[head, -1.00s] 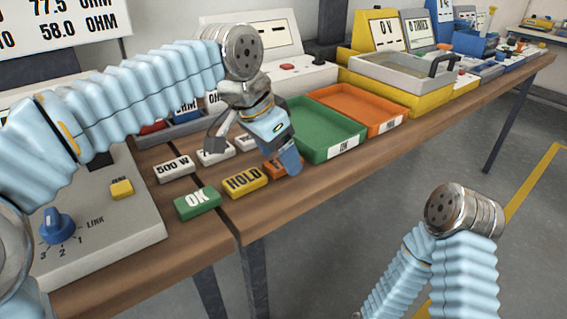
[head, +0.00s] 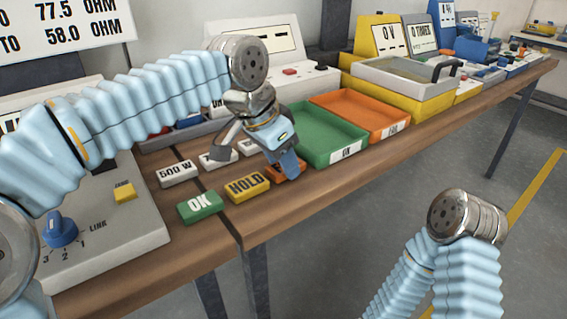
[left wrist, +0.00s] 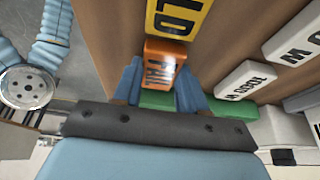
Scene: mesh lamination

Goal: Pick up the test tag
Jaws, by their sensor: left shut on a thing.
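An orange tag (left wrist: 160,50) marked FAIL lies between the two blue fingers of my left gripper (left wrist: 160,85) in the left wrist view, and the gripper is shut on it. In the head view, my left gripper (head: 290,168) points down at the bench, and its fingers hide most of the orange tag (head: 277,177). The tag appears to be at bench level; I cannot tell whether it is lifted. My right arm shows at the lower right of the head view, but its gripper is out of sight.
A yellow HOLD tag (head: 247,186) and a green OK tag (head: 200,207) lie left of the orange tag. White tags, including 500 W (head: 177,173), lie behind. A green tray (head: 325,140) and an orange tray (head: 372,118) stand close to the right.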

